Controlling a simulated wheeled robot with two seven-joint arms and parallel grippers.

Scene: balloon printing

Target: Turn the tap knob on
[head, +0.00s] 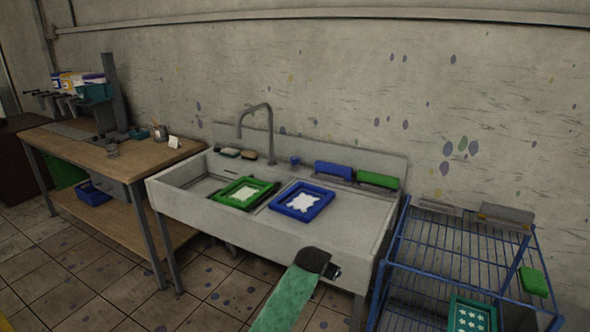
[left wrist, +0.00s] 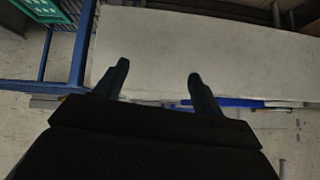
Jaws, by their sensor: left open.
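A grey curved tap (head: 254,108) rises at the back of the stone sink (head: 200,214). A small blue piece (head: 295,160), possibly the tap knob, sits on the back ledge right of the tap; it is too small to tell surely. My left gripper (head: 333,270) is low in front of the sink's front wall, toward its right end, well away from the tap. In the left wrist view its two dark fingers (left wrist: 158,82) are spread and empty, with the pale sink wall (left wrist: 210,50) beyond them. My right gripper is not in view.
A green frame (head: 235,203) and a blue frame (head: 319,205) lie in the sink. A blue wire rack (head: 450,250) stands at right, a wooden table (head: 110,160) at left.

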